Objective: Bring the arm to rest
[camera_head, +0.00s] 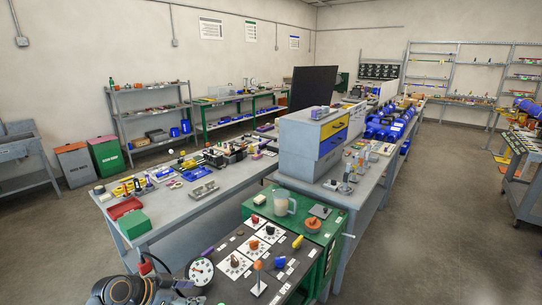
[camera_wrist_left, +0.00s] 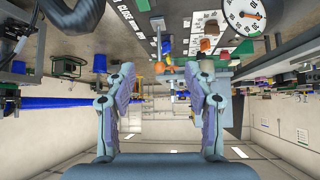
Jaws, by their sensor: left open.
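My left gripper (camera_head: 190,291) is at the bottom edge of the head view, partly cut off, beside the near end of the dark-topped cart (camera_head: 221,292). In the left wrist view my left gripper (camera_wrist_left: 160,72) has its two fingers spread apart with nothing between them. That view looks upside down, with the room behind the fingers. A round white gauge (camera_head: 200,271) stands close to the gripper; the gauge also shows in the wrist view (camera_wrist_left: 243,14). My right gripper is not in view.
The cart carries knobs on white plates (camera_head: 253,245) and an orange-topped post (camera_head: 257,267). A green-topped bench (camera_head: 290,237) with a clear jug (camera_head: 281,203) stands behind it. A grey workbench (camera_head: 160,223) holds many tools. The floor (camera_head: 430,240) at right is clear.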

